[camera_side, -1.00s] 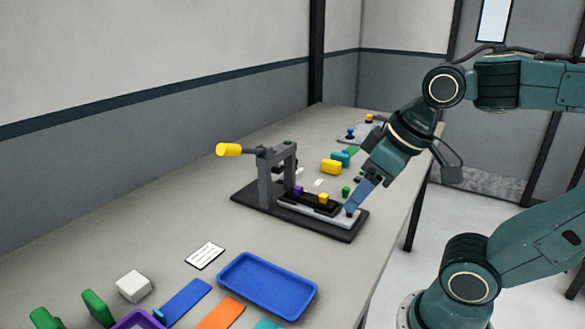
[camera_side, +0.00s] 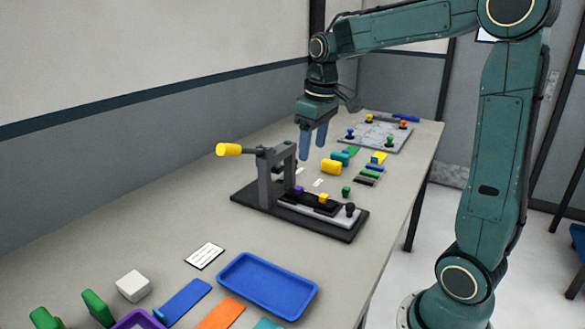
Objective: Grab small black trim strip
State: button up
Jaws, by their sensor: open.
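Small strips lie in a row on the table to the right of the yellow block. The nearest strip (camera_side: 365,180) looks black and is probably the small black trim strip, though it is tiny here. My gripper (camera_side: 312,152) points down with its two blue fingers apart and nothing between them. It hangs above the table, to the left of the strips and behind the clamp fixture's upright, clear of the strip.
A clamp fixture (camera_side: 277,180) with a yellow handle (camera_side: 229,149) stands on a dark base in front of my gripper. A yellow block (camera_side: 331,167) and a green knob (camera_side: 346,191) are near the strips. A blue tray (camera_side: 267,286) sits in front. A grey board (camera_side: 375,137) lies behind.

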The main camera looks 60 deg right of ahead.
jog(key=w+d+f+g, duration=0.1)
jog(key=w+d+f, duration=0.4)
jog(key=d, duration=0.3)
jog(key=shift+d+g+y, duration=0.3)
jog(key=shift+d, duration=0.1)
jog(key=shift+f, duration=0.2)
send_over(310, 197)
jog(key=shift+w+d+f, duration=0.1)
jog(key=shift+f, duration=2)
jog(key=shift+d+f, duration=0.1)
jog(key=shift+f, duration=2)
jog(key=shift+f, duration=2.6)
jog(key=c, duration=1.1)
jog(key=shift+r, duration=0.15)
